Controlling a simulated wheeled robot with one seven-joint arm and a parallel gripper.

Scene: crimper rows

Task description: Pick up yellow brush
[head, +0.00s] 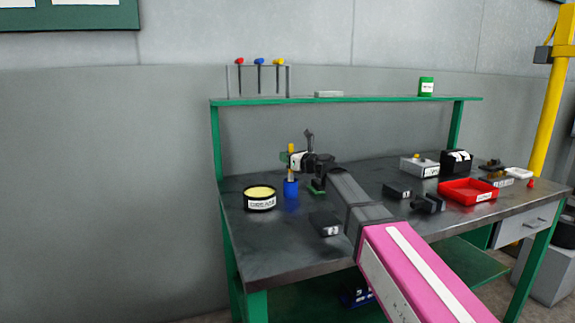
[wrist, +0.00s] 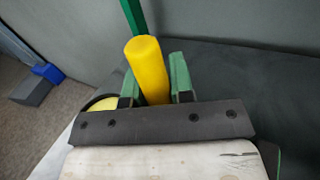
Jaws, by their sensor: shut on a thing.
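The yellow brush (head: 291,151) stands upright at a blue cup (head: 291,189) on the workbench. Its yellow handle (wrist: 149,65) fills the space between my fingers in the wrist view. My gripper (head: 288,157) is shut on the handle, with a green finger on each side. The lower end of the brush is hidden, and I cannot tell whether it is still inside the cup.
A black tin labelled GREASE (head: 260,202) stands left of the cup. Black blocks (head: 397,191), a red tray (head: 467,193) and a grey box (head: 419,167) lie to the right. A green shelf (head: 370,99) spans the bench's back. The front left bench top is clear.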

